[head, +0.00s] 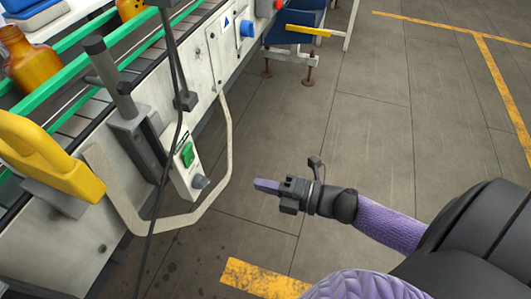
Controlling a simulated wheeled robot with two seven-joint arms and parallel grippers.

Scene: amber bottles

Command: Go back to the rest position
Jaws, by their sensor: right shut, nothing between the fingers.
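My right gripper (267,186) is over the bare floor in the middle of the head view, its arm coming in from the lower right. Its purple fingers are together and hold nothing. It is apart from the conveyor (125,85), to the right of it. An amber bottle (33,68) stands on the conveyor at the upper left. Another amber bottle (130,8) is farther back, cut off by the top edge. My left gripper is not in view.
The conveyor has green rails, a bent pale guard bar (226,130), a control box with a green button (187,155) and a yellow part (48,155). A blue bin (296,20) is at the top. The grey floor (400,130) with yellow lines is clear to the right.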

